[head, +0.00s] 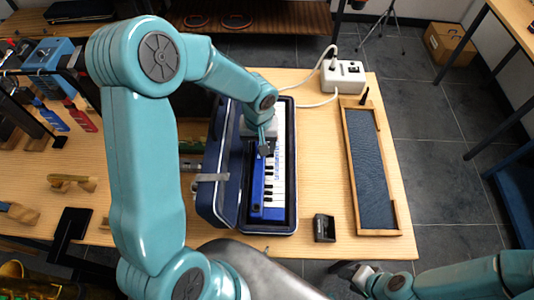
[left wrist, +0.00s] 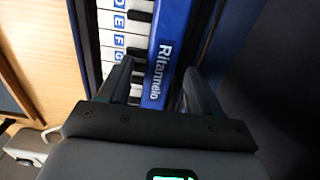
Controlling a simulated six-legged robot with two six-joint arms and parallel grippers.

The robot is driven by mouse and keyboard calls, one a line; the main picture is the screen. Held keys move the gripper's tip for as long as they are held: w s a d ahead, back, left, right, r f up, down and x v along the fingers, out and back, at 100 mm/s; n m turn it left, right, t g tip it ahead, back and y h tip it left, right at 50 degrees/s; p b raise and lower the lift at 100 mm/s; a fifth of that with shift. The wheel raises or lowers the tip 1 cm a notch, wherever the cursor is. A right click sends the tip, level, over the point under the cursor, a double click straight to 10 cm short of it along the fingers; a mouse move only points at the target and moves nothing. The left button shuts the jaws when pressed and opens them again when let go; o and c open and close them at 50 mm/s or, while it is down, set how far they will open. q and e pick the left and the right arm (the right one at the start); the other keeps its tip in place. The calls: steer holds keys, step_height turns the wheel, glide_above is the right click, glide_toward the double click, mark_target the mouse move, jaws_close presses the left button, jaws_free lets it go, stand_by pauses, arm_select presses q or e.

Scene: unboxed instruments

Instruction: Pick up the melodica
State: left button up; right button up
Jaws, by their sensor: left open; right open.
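The melodica (head: 270,212), blue with white and black keys, lies in an open dark blue case (head: 291,150). My left gripper (head: 264,148) is over the melodica. In the left wrist view the open fingers of the left gripper (left wrist: 157,80) stand on either side of the melodica's blue edge (left wrist: 167,50), marked "Ritannelo". One finger is over the keys, the other beyond the blue edge. I cannot tell whether they touch it. My right gripper (head: 345,268) is open and empty near the table's front edge, away from the case.
The wooden table (head: 320,200) holds a long tray with a dark blue lining (head: 367,165) on the right. A small black block (head: 324,228) sits between case and tray. A white power box (head: 342,75) with a cable is at the back. Tools lie at left.

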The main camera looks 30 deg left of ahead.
arm_select(q)
jaws_close()
stand_by(1.3)
